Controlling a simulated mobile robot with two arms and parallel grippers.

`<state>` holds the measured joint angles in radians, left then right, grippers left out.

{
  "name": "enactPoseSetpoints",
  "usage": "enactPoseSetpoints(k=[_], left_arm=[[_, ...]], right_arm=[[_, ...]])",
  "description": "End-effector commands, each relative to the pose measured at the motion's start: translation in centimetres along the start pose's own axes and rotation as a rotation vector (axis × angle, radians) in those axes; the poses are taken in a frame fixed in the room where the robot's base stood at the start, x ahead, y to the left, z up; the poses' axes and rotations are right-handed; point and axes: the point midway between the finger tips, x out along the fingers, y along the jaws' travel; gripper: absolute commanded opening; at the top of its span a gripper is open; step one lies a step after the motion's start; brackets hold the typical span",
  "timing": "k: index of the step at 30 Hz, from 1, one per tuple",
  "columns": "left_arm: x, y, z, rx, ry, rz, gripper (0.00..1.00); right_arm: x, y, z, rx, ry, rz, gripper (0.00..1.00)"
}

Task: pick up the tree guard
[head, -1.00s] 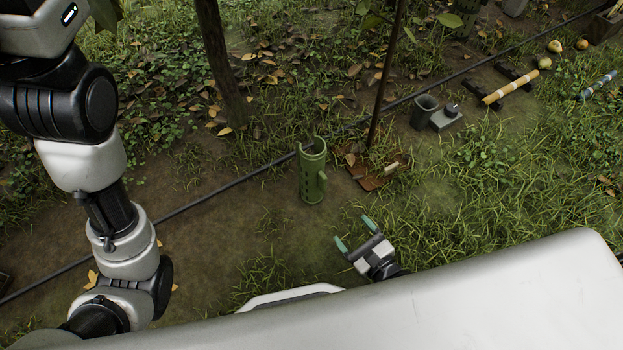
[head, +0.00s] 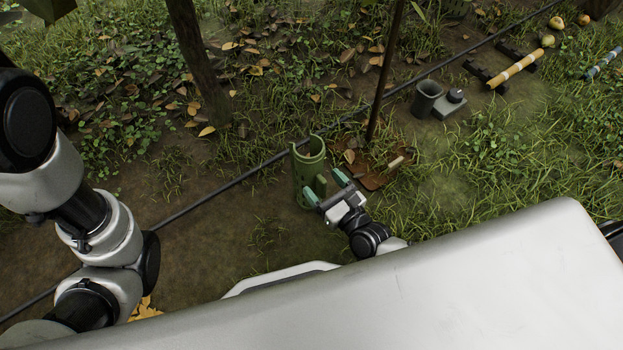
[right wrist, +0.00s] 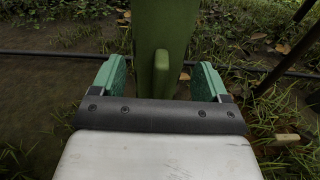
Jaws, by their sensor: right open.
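The tree guard (head: 308,165) is a green, open-topped upright cylinder with a fin-like handle on its near right side. It stands on bare soil near the middle of the head view. My right gripper (head: 325,186) is open at its near right side. In the right wrist view, the tree guard (right wrist: 165,25) rises straight ahead, and its handle (right wrist: 161,74) lies between the two green fingertips of my right gripper (right wrist: 160,80), with gaps on both sides. The guard's lower part is hidden behind the gripper. My left arm shows at the left, but its gripper is out of view.
A black hose (head: 215,190) runs diagonally behind the tree guard. A thin stake (head: 386,75) and a brown tray (head: 378,180) stand to its right. Bare soil is free left of the guard.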

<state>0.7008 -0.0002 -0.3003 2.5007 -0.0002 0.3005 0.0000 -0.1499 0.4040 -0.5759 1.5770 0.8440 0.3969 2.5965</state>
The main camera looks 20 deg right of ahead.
Motion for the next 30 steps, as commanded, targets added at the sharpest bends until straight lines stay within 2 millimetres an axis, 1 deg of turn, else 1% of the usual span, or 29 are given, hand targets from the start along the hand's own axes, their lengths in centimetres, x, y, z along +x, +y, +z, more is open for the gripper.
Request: enactPoseSetpoints(k=[1,3,6,9,14,15,20,21,22,30], left_arm=[[-0.7,0.1,-0.2,0.000,0.000,0.000,0.45],[-1.1,0.2,-0.4,0.000,0.000,0.000,0.45],[-1.3,0.3,-0.5,0.000,0.000,0.001,0.45],[-1.3,0.3,-0.5,0.000,0.000,0.001,0.45],[-1.3,0.3,-0.4,0.000,0.000,0.001,0.45],[-1.3,0.3,-0.4,0.000,0.000,0.001,0.45],[-1.3,0.3,-0.4,0.000,0.000,0.001,0.45],[-1.3,0.3,-0.4,0.000,0.000,0.001,0.45],[-1.3,0.3,-0.4,0.000,-0.001,0.001,0.45],[-1.1,0.2,-0.3,0.000,-0.001,0.001,0.45]], right_arm=[[1.0,0.0,-0.2,0.002,-0.005,-0.002,0.75],[2.0,0.0,-0.2,0.002,-0.005,-0.002,0.75],[3.0,0.0,-0.1,0.002,-0.003,-0.002,0.75],[3.4,0.0,0.0,0.001,-0.001,-0.001,0.75],[3.4,0.0,0.0,0.000,0.000,0.000,0.75],[3.4,0.0,0.0,0.000,0.000,0.000,0.74],[3.4,0.0,0.0,0.000,0.000,0.000,0.49],[3.4,0.0,0.0,0.000,0.000,0.000,0.43],[3.4,0.0,0.0,0.000,-0.001,0.000,0.41],[3.4,0.0,0.2,0.000,-0.001,0.000,0.41]])
